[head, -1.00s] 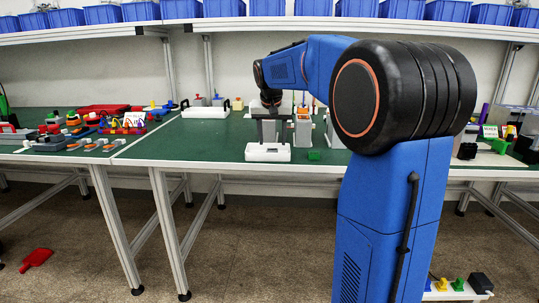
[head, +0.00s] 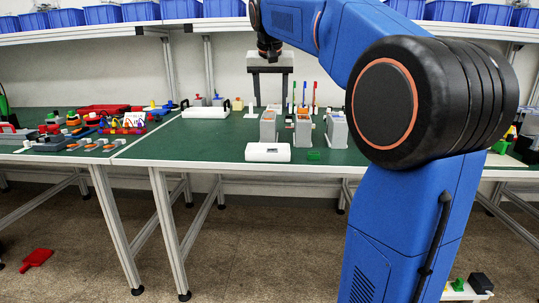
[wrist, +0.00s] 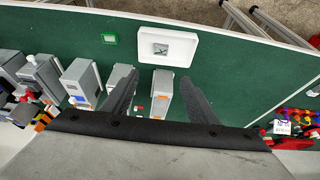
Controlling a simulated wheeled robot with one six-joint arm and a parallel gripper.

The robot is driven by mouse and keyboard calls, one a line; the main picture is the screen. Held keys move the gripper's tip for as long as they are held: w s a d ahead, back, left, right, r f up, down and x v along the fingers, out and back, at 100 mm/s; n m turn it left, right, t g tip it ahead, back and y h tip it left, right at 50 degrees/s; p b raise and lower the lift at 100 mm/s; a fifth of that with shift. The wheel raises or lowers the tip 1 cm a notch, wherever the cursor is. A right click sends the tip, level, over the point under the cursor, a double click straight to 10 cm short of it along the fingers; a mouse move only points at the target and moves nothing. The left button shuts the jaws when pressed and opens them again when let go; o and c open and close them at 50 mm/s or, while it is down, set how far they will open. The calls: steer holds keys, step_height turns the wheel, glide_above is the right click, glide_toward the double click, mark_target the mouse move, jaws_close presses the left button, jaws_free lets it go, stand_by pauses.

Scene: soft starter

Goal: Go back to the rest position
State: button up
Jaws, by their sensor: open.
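My gripper (head: 270,100) is raised above the green-topped table (head: 205,141), with its two fingers spread and pointing down. In the wrist view my gripper (wrist: 160,77) is open, with nothing held between the fingers. My arm hides part of the table's right side.
A small green piece (head: 313,155) lies right of the white box. A white tray with a handle (head: 205,112) stands at the back left. Colourful tools and parts (head: 82,128) crowd the left table. A shelf with blue bins (head: 103,14) runs above. A red object (head: 36,258) lies on the floor.

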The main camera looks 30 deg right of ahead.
steer(key=shift+r, duration=0.3)
steer(key=shift+s+a, duration=0.1)
steer(key=s+a+f+n, duration=0.2)
steer(key=s+a+f, duration=0.2)
steer(key=s+f, duration=0.6)
steer(key=s+a+f+n+y, duration=0.1)
steer(key=s+a+f, duration=0.4)
steer(key=s+f, duration=0.6)
steer(key=s+a+f+n+t+y, duration=0.1)
steer(key=s+a+f+n, duration=0.2)
steer(key=s+f, duration=0.8)
steer(key=shift+s+a+n, duration=0.4)
steer(key=shift+s+a, duration=0.4)
steer(key=shift+a, duration=0.35)
